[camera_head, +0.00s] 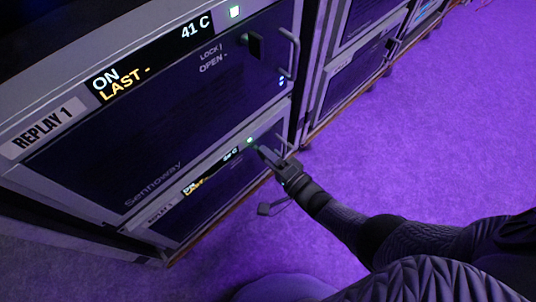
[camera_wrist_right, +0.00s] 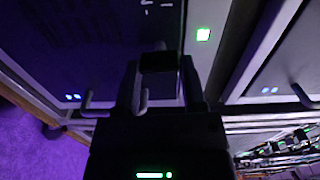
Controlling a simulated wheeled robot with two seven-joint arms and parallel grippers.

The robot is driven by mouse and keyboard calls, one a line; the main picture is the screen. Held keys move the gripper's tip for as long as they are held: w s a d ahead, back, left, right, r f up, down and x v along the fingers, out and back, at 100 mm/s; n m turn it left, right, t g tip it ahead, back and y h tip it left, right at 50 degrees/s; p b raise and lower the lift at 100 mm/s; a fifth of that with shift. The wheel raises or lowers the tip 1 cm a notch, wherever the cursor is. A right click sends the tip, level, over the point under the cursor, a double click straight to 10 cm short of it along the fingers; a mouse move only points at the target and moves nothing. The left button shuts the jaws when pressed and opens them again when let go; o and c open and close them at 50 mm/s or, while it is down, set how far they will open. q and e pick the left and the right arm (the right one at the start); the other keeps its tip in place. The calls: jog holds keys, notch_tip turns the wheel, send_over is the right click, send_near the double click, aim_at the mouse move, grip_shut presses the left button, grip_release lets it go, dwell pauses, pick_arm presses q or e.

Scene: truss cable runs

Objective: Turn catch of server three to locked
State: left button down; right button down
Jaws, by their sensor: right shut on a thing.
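My right gripper (camera_head: 264,154) reaches the right end of the lower server (camera_head: 215,190) in the head view, just beside its lit square. In the right wrist view, the gripper's two fingers (camera_wrist_right: 160,78) stand on either side of a dark block-like catch (camera_wrist_right: 160,61) and are shut on it. The gripper hides the catch in the head view, and I cannot tell its turn position. The lower server's number is too small to read surely. The upper server, labelled REPLAY 1 (camera_head: 44,127), has its own dark catch (camera_head: 251,43) beside LOCK and OPEN marks. My left gripper is not in view.
The upper server has a metal handle (camera_head: 290,52) at its right edge. More rack units (camera_head: 355,75) stand further right. A small dark flat piece (camera_head: 265,208) shows below my right gripper. The purple floor (camera_head: 420,150) is open to the right.

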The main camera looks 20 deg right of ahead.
jog(key=shift+m, duration=0.5)
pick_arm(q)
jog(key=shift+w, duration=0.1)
pick_arm(e)
jog(key=shift+c, duration=0.8)
grip_release()
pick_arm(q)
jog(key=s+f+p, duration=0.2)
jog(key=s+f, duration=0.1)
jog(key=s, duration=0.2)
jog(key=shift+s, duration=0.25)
pick_arm(e)
jog(key=v, duration=1)
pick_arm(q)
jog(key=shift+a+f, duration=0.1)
